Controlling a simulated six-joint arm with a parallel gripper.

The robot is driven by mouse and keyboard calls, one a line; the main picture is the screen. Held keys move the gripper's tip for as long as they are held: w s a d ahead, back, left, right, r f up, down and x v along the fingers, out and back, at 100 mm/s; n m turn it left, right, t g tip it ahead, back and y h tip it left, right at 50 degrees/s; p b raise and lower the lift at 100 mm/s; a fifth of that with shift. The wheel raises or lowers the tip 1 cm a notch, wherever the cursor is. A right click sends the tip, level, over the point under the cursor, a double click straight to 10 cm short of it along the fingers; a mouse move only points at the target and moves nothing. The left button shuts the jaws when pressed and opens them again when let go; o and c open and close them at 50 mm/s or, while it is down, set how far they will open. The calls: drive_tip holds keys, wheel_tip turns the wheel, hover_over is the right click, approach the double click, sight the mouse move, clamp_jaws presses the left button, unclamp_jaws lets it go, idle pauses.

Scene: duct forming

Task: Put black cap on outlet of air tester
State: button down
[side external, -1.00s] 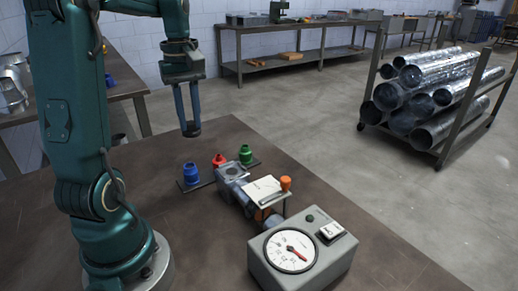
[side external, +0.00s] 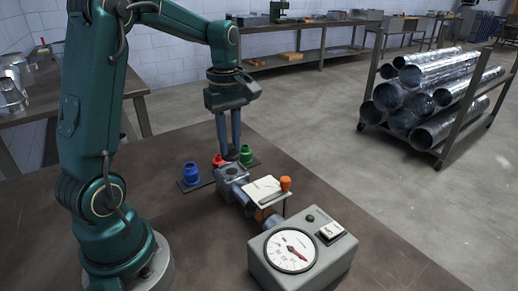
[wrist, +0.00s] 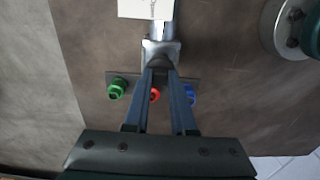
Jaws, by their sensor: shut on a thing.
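My gripper (side external: 231,150) is shut on the black cap (side external: 231,156), which is small and dark between the fingertips. In the wrist view the fingers (wrist: 160,72) close around the black cap (wrist: 157,62). The air tester has a grey box with a round dial (side external: 291,251). Its grey metal outlet (side external: 234,172) is at the far left end of its pipework. The cap is just above the outlet in the side view and overlaps it (wrist: 153,47) in the wrist view. I cannot tell whether they touch.
Blue (side external: 191,174), red (side external: 218,160) and green (side external: 246,156) caps stand on a dark strip behind the outlet. The brown table is clear to the front left.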

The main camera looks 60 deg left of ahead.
sight(230, 146)
drive_tip(key=shift+f, duration=1.95)
drive_tip(key=shift+f, duration=0.1)
drive_tip(key=c, duration=0.7)
unclamp_jaws()
drive_tip(key=shift+c, duration=0.2)
